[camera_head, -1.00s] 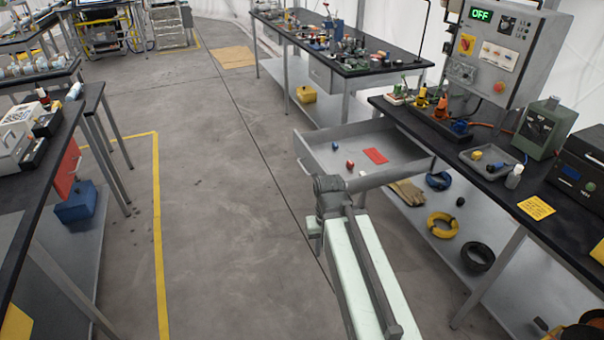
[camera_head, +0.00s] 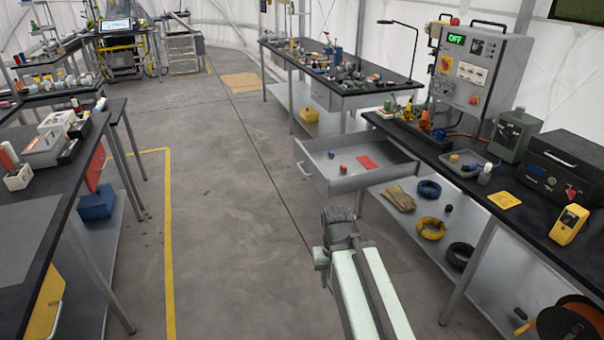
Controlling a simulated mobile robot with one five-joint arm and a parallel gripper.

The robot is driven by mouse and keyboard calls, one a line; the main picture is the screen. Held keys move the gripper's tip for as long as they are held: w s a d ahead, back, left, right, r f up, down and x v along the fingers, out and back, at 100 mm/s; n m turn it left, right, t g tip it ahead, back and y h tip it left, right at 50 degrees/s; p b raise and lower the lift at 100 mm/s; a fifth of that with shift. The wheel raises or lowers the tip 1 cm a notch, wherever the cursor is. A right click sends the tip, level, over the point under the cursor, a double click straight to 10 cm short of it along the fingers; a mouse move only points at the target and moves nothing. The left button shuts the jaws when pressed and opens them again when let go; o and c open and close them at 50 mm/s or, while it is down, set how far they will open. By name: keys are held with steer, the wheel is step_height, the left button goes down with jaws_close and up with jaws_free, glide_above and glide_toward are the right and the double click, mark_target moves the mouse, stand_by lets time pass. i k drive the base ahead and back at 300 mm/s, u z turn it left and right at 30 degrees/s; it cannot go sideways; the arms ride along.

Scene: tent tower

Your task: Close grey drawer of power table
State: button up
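Inside lie a red flat piece, a small red item and a small blue item. My arm reaches up from the bottom of the picture, and its dark end joint shows just below and in front of the drawer, apart from its front in the picture. My gripper's fingers cannot be made out; they seem hidden behind that joint.
The power table carries a control box (camera_head: 478,75) reading OFF, a green case (camera_head: 514,137) and a black case (camera_head: 565,165). Its lower shelf holds gloves (camera_head: 398,198) and cable coils (camera_head: 431,228). Another bench (camera_head: 75,150) stands left. The floor (camera_head: 225,220) between is clear.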

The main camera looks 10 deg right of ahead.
mark_target(394, 161)
steer(key=z, duration=0.15)
steer(key=i, duration=0.95)
steer(key=u, duration=2.2)
steer(key=i, duration=0.2)
steer(key=z, duration=0.4)
